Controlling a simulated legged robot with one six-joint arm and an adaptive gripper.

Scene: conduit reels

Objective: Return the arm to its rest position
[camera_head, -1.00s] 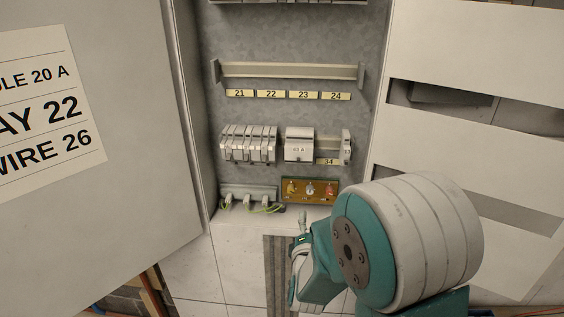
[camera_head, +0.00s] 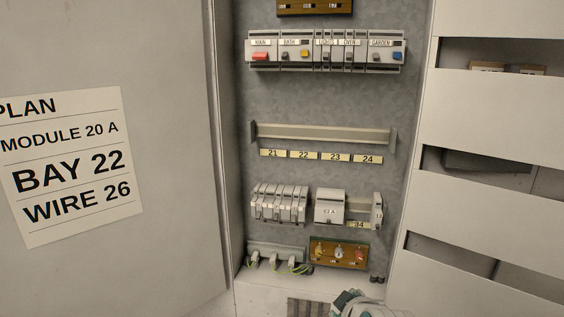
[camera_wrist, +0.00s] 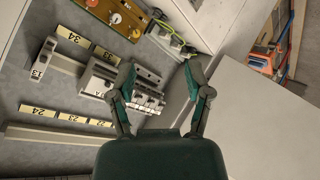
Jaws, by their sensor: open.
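My gripper (camera_wrist: 162,84) is open in the wrist view, with its two dark green fingers spread apart and nothing held between them. Cabinet modules show behind and between the fingers. In the head view only a small green and white part of my arm shows at the bottom edge, low in front of the cabinet; the gripper cannot be made out there.
The cabinet has an upper breaker row (camera_head: 325,52), an empty rail (camera_head: 322,135) over labels 21 to 24, and a lower module row (camera_head: 279,204). A plan sheet (camera_head: 72,165) hangs on the left door (camera_head: 150,60).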

